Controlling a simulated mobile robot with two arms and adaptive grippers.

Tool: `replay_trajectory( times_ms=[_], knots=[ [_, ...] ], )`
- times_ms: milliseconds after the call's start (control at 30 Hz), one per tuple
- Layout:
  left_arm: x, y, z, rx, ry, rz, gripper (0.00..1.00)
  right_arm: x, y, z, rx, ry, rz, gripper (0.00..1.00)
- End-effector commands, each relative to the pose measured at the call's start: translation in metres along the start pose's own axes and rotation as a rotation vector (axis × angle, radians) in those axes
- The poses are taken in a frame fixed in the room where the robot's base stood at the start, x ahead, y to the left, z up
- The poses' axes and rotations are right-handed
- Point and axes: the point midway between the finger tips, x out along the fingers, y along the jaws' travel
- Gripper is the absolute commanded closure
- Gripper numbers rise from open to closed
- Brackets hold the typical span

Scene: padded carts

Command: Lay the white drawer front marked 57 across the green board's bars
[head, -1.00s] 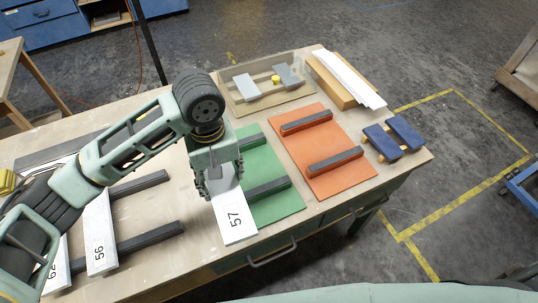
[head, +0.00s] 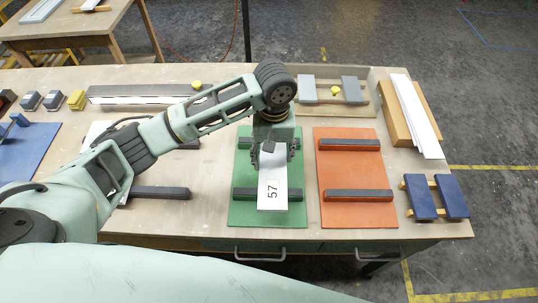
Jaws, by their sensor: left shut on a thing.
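The white drawer front marked 57 (head: 273,192) is over the green board (head: 240,213), lengthwise from back to front. It passes over the front dark bar (head: 246,194), and its far end is hidden under my left gripper (head: 272,150). That gripper is shut on its far end. The back bar (head: 245,143) shows at both sides of the gripper. I cannot tell whether the drawer front touches the bars or hangs just above them. My right gripper is not in view.
The orange board (head: 357,168) with two dark bars lies close on the right. Blue pads (head: 421,199) and white strips (head: 417,115) lie farther right. A shallow tray (head: 335,110) with grey blocks is behind. Another dark bar (head: 160,192) is left, partly behind my arm.

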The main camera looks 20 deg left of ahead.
Motion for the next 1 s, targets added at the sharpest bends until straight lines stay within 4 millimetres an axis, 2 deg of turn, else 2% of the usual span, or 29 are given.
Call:
replay_trajectory(
  times_ms=[100,233,333,600,967,1000],
  knots=[
    [0.010,-0.010,-0.018,-0.002,0.000,0.000,0.81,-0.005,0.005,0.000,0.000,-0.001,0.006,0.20],
    [0.017,-0.014,-0.026,0.001,0.001,0.001,0.81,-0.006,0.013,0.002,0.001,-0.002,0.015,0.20],
    [0.024,-0.016,-0.027,0.000,0.000,0.000,0.81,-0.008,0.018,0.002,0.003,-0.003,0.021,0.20],
    [0.057,-0.015,-0.027,0.002,0.002,0.001,0.81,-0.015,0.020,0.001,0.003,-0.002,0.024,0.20],
    [0.060,-0.015,-0.027,0.001,0.002,0.001,0.81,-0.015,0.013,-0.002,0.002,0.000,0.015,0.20],
    [0.061,-0.015,-0.027,0.001,0.001,0.000,0.42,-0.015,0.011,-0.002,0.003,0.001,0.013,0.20]
  ],
)
